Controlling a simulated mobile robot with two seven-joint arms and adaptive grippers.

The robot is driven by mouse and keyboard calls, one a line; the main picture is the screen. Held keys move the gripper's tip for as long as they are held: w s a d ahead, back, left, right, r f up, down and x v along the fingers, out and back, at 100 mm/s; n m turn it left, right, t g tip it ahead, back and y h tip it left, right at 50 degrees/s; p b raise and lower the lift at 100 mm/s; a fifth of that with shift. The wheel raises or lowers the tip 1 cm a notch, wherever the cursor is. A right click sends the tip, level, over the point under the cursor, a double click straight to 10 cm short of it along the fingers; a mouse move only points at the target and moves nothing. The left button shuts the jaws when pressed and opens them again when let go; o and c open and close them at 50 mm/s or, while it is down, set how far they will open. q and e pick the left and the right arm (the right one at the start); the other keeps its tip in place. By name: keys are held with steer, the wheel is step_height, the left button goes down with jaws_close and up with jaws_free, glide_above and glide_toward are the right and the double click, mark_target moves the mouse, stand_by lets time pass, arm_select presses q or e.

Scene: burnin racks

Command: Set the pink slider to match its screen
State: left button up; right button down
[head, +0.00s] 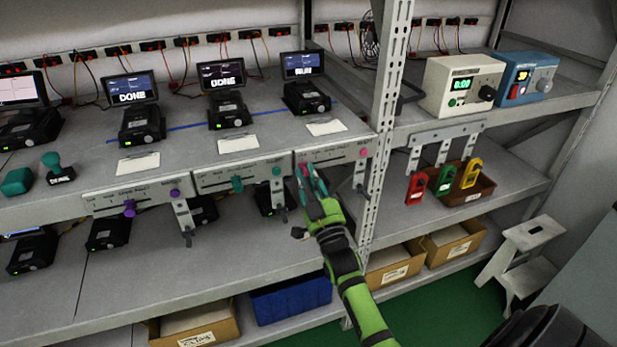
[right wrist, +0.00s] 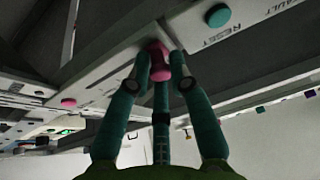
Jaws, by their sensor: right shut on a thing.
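The pink slider knob (right wrist: 158,62) shows in the right wrist view between the fingertips of my right gripper (right wrist: 158,72), which is shut on it. In the head view my right gripper (head: 311,183) is at the left end of the pink slider's panel (head: 336,155), on the shelf's front edge, and mostly hides the knob. A round pink button (head: 363,152) sits at that panel's right end. The screen above (head: 303,65) shows a short white word, apparently RUN, too small to be sure. My left gripper is not in view.
Panels with a teal slider (head: 237,184) and a purple slider (head: 130,208) lie to the left. A perforated upright post (head: 382,130) stands just right of the pink panel. Red, green and yellow tags (head: 443,180) hang further right. Below is a blue bin (head: 290,299).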

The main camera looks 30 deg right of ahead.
mark_target(316, 159)
steer(key=shift+s+d, duration=0.25)
steer(key=shift+d, duration=0.65)
steer(key=shift+s+d, duration=0.2)
steer(key=shift+d, duration=0.7)
steer(key=c, duration=1.1)
jaws_free()
steer(key=shift+a+r, duration=0.1)
steer(key=shift+a, duration=0.05)
steer(key=shift+c, duration=0.2)
steer(key=v, duration=1.2)
